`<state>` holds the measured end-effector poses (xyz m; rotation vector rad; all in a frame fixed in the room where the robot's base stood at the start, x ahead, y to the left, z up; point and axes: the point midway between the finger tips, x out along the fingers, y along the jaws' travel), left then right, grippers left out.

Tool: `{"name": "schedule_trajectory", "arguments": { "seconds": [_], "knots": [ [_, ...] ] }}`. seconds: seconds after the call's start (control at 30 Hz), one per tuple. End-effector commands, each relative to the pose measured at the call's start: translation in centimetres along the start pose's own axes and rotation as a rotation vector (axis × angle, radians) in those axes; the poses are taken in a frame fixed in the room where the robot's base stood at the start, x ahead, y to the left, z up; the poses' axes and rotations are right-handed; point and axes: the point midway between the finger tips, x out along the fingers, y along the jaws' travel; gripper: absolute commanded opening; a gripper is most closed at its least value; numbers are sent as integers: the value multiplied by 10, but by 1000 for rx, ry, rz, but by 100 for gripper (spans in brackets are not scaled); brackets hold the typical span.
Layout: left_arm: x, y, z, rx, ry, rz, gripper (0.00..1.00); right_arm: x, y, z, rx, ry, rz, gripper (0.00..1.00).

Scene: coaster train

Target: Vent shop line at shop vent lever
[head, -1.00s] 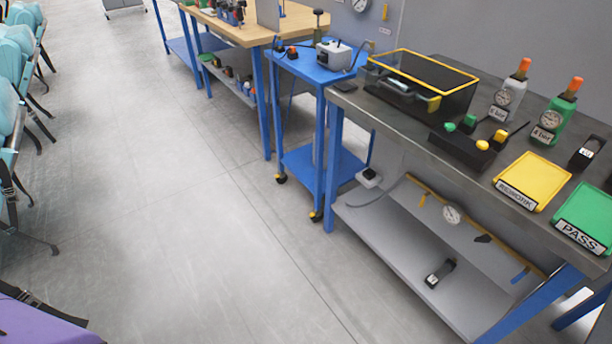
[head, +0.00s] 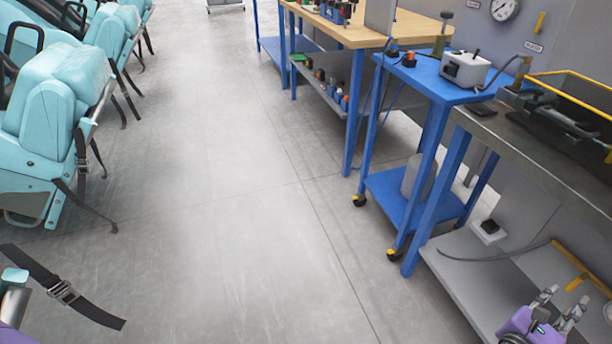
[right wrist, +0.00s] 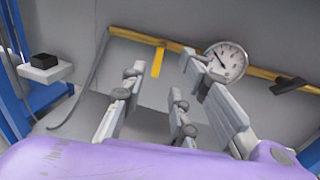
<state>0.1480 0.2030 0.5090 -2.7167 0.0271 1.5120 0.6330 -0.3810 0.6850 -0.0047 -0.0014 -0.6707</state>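A yellow lever (head: 577,282) hangs from a brass pipe (head: 578,262) under the dark bench, at the lower right of the head view. It also hangs in the right wrist view (right wrist: 158,61), left of a round white gauge (right wrist: 225,61) and a black handle (right wrist: 290,85). I cannot read a label on it. My right gripper (head: 560,300) is below the lever in the head view, pointing up at the pipe. In the right wrist view (right wrist: 165,85) its fingers are apart and empty, with the lever beyond the gap. My left gripper is out of view.
The dark bench (head: 540,150) overhangs the lower shelf (head: 475,265). A blue cart (head: 400,197) stands beside it. A wall gauge (head: 505,9) and another yellow handle (head: 540,22) are above. Teal seats (head: 60,110) line the left; the grey floor between is clear.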

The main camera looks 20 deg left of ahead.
Motion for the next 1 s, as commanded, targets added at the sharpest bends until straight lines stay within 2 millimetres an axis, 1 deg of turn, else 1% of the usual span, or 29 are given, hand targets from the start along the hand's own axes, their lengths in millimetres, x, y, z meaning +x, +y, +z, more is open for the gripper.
{"name": "schedule_trajectory", "arguments": {
  "seconds": [0.13,0.3,0.4,0.57,0.83,1.0],
  "knots": [
    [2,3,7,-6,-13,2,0,21,1,1,2,-1,1,28],
    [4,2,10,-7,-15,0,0,49,2,0,4,-1,2,28],
    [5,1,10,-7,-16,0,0,62,2,0,4,0,2,28],
    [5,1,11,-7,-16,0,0,72,2,0,6,1,3,28],
    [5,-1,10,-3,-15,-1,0,74,1,0,6,2,3,28],
    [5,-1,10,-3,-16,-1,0,73,1,0,6,2,3,6]
  ]
}}
